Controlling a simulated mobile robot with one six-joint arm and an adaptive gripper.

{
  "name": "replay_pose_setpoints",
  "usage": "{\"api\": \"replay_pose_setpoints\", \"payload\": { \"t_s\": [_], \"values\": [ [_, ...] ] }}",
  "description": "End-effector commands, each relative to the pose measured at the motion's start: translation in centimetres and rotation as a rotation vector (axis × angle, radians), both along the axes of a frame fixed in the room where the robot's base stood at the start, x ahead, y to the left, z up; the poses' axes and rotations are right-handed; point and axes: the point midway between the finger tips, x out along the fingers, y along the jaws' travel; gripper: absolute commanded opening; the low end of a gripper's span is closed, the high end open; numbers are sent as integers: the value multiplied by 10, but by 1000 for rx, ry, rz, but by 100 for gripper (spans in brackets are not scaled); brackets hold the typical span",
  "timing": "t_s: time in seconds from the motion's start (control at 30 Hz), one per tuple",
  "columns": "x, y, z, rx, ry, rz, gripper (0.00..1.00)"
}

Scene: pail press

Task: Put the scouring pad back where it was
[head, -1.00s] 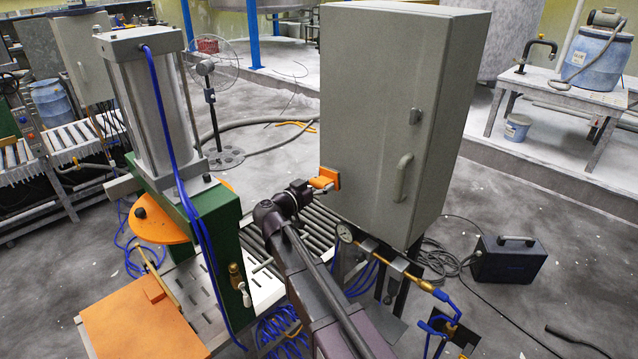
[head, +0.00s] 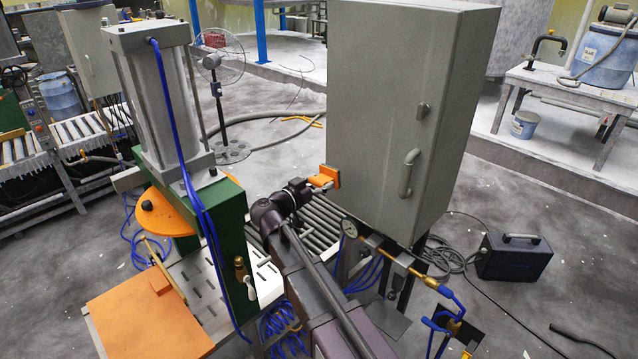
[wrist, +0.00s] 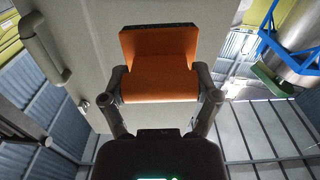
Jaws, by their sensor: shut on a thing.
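My gripper (head: 322,182) is shut on the scouring pad (head: 331,175), an orange block with an upright orange plate and a dark strip along its far edge. In the wrist view the two fingers (wrist: 160,88) grip the lower orange part of the pad (wrist: 160,48) from both sides. The pad is at the lower left of the grey cabinet's door face (head: 375,110). I cannot tell whether it touches the door. No empty place for the pad can be made out for sure.
The cabinet door has a handle (head: 409,172) and a latch. To the left stands a green press (head: 205,215) with a tall cylinder and an orange disc. An orange board (head: 150,318) lies at the front left. A gauge and brass pipe (head: 400,265) run below the cabinet.

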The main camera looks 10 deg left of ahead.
Motion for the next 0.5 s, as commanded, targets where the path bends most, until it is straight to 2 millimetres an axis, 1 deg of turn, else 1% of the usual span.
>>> {"api": "replay_pose_setpoints", "payload": {
  "t_s": [0.17,0.27,0.37,0.5],
  "values": [
    [0,0,7,0,0,0,41],
    [0,0,15,0,0,0,41],
    [0,0,27,0,0,0,41],
    [0,0,49,0,0,0,41]
  ]
}}
